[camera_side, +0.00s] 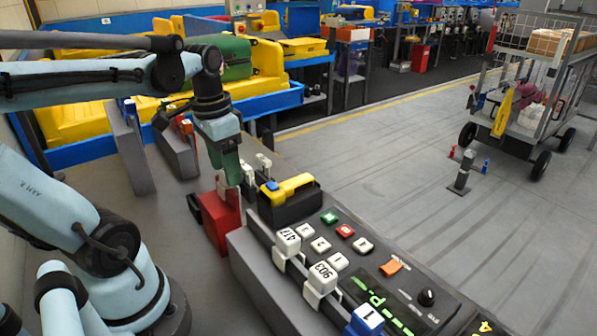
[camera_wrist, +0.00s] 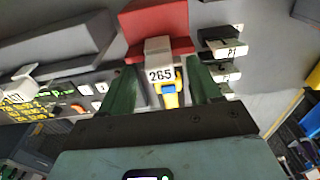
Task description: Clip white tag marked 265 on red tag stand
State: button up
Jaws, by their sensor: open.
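The red tag stand (camera_side: 216,221) is on the grey bench below my gripper; it also shows at the top of the wrist view (camera_wrist: 155,22). The white tag marked 265 (camera_wrist: 159,74) is upright against the red stand, apparently seated on it, though its lower contact is hidden. In the side view, a small white part of it (camera_side: 221,187) shows at the top of the stand, partly covered. My gripper (camera_side: 229,178) points down over the stand. In the wrist view its green fingers (camera_wrist: 161,88) are open, one on each side of the tag, with visible gaps.
A grey rail with white tags 417 (camera_side: 287,242) and 903 (camera_side: 321,278) and a blue tag (camera_side: 366,320) runs along the control panel (camera_side: 390,292). A yellow-and-black block (camera_side: 289,196) and small white tags (camera_side: 247,172) are close right of the gripper. Grey upright plates (camera_side: 130,150) stand left.

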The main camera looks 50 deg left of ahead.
jog(key=shift+r, duration=0.1)
notch_tip(320, 180, up, 12)
jog(key=f, duration=0.1)
jog(key=w+d+f+t, duration=0.6)
jog(key=d+f, duration=0.5)
jog(key=f, duration=0.2)
